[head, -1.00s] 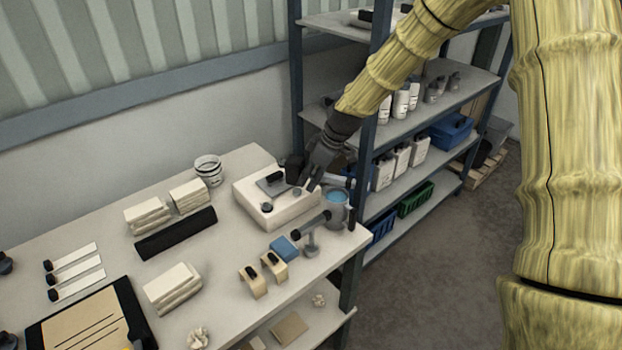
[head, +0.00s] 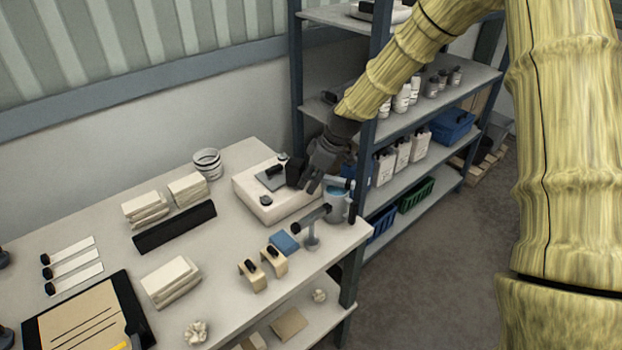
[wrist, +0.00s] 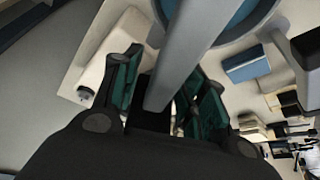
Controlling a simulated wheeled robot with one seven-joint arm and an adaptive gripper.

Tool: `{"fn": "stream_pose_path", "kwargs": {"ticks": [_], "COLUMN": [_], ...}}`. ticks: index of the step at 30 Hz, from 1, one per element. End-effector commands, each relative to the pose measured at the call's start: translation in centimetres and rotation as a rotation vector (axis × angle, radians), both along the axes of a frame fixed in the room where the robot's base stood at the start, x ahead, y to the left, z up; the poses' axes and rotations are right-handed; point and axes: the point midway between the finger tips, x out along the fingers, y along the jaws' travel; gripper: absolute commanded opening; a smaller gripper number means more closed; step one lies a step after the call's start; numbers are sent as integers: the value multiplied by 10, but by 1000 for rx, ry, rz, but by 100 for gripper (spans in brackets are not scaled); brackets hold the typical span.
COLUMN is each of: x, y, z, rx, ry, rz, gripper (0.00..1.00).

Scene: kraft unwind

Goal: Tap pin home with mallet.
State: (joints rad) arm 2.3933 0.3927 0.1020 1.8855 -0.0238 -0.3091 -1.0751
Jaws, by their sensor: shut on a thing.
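My gripper (head: 316,186) is at the bench's right end, beside the right edge of a white fixture block (head: 250,199). Its fingers are shut on a grey bar (wrist: 187,55), which looks like the mallet's handle. The bar reaches out over a round blue-lined container (head: 335,208); the bar's far end is out of the wrist view. The block carries a grey plate with a black grip (head: 273,171) and dark round knobs (head: 265,200). I cannot tell which part is the pin. A grey upright piece with a black cylindrical top (head: 312,242) stands in front of the container.
A blue block (head: 284,242) and two tan brackets (head: 252,276) lie near the bench's front edge. A loaded shelf rack (head: 440,110) stands behind my arm.

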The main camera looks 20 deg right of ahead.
Motion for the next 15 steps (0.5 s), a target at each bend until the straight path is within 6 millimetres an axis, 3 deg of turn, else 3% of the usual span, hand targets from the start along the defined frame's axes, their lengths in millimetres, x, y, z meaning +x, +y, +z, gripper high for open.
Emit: {"fn": "stream_pose_path", "kwargs": {"ticks": [9, 15], "x": [1, 0], "y": [0, 0], "z": [27, 33], "rx": [1, 0], "ry": [-2, -1], "rz": [0, 0], "gripper": [0, 0]}}
